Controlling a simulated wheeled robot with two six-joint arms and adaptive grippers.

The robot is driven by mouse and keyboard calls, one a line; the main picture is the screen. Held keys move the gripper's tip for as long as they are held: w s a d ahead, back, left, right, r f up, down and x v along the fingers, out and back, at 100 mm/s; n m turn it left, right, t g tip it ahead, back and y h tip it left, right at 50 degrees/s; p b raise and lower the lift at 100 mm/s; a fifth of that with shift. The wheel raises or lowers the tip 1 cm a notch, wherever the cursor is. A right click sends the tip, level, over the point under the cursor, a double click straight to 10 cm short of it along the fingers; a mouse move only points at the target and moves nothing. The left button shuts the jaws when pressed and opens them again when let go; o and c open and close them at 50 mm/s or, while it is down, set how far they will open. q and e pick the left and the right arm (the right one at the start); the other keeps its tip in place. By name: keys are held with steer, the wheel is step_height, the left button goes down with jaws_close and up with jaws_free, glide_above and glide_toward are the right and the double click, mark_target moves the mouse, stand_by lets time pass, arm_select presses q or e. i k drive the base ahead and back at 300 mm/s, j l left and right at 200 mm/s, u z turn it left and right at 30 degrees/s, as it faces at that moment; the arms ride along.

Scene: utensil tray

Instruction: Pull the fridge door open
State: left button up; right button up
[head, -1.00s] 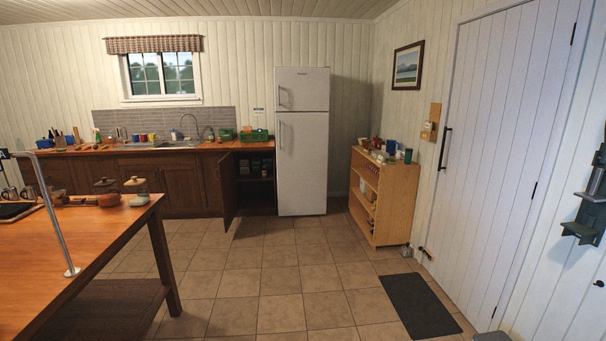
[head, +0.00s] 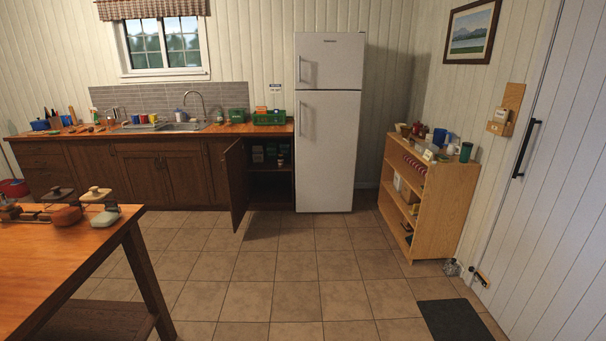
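The white fridge (head: 326,165) stands upright against the back wall, right of the counter. It has a small upper door (head: 335,62) and a taller lower door (head: 335,150), and both look shut. Each door has a vertical handle near its left edge: the upper handle (head: 300,70) and the lower handle (head: 300,115). The fridge is still some way off across the tiled floor. Neither of my grippers shows in the head view.
A cabinet door (head: 237,180) hangs open left of the fridge, jutting into the room. A wooden shelf (head: 448,205) stands to the right. A wooden table (head: 50,255) fills the left foreground. The tiled floor (head: 290,265) between is clear; a dark mat (head: 452,320) lies at right.

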mark_target(327, 122)
steer(key=i, duration=3.3)
steer(key=i+j+z, duration=0.1)
steer(key=i+z, duration=0.15)
steer(key=i, duration=0.3)
steer(key=i+j+z, duration=0.25)
steer(key=i, duration=0.3)
steer(key=i+j+z, duration=0.3)
steer(key=i, duration=0.2)
steer(key=i+j+z, duration=0.25)
steer(key=i, duration=0.25)
steer(key=j, duration=0.1)
